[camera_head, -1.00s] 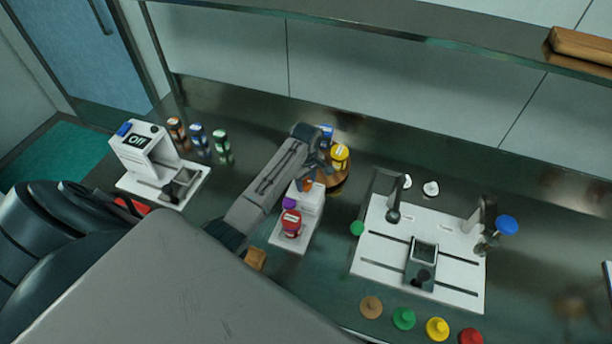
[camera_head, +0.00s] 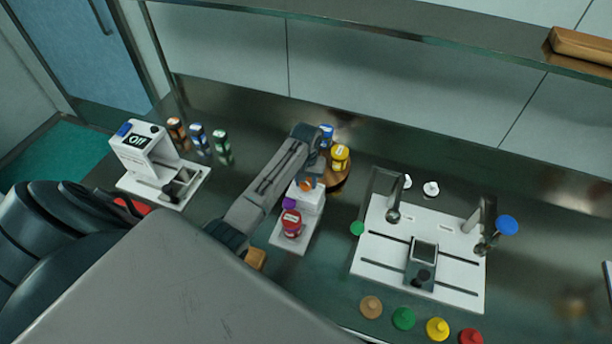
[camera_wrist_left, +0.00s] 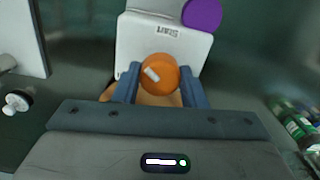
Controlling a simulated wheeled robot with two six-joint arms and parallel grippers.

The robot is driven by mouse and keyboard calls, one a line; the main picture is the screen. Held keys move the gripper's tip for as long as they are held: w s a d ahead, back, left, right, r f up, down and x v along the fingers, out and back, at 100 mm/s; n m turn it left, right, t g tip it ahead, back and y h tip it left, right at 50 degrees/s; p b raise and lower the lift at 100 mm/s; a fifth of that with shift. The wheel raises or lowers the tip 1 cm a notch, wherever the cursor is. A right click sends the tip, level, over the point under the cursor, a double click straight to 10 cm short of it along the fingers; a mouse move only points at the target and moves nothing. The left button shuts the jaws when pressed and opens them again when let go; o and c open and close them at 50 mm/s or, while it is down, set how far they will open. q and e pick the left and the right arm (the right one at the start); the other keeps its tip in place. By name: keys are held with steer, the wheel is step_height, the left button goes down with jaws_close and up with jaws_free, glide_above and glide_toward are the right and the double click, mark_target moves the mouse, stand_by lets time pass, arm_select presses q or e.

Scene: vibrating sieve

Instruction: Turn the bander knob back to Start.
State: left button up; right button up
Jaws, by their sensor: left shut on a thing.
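The bander is a small white machine (camera_head: 310,203) in the middle of the bench. Its orange knob (camera_head: 306,185) sits on top, and also shows in the left wrist view (camera_wrist_left: 160,73) with a slanted white mark. My left gripper (camera_wrist_left: 159,78) is shut on the orange knob, one blue-grey finger on each side. In the head view my left gripper (camera_head: 312,176) reaches down over the bander. The wrist view shows dark lettering on the white housing (camera_wrist_left: 168,33), too small to read surely. A purple round part (camera_wrist_left: 202,14) is beside it. My right gripper is not in view.
Blue and yellow jars (camera_head: 340,157) stand close behind the gripper. A white machine reading Off (camera_head: 140,150) is at left; a white slotted plate (camera_head: 375,262) is at right. Several coloured knobbed pieces (camera_head: 403,318) lie in front.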

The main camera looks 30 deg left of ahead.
arm_select(q)
steer(key=m, duration=0.5)
steer(key=shift+w+r+m, duration=0.1)
steer(key=shift+m, duration=0.2)
steer(key=m, duration=0.4)
steer(key=shift+m, duration=0.4)
steer(key=o, duration=0.8)
steer(key=shift+o, duration=0.9)
step_height(320, 180, up, 9)
steer(key=b, duration=0.3)
steer(key=shift+r, duration=0.9)
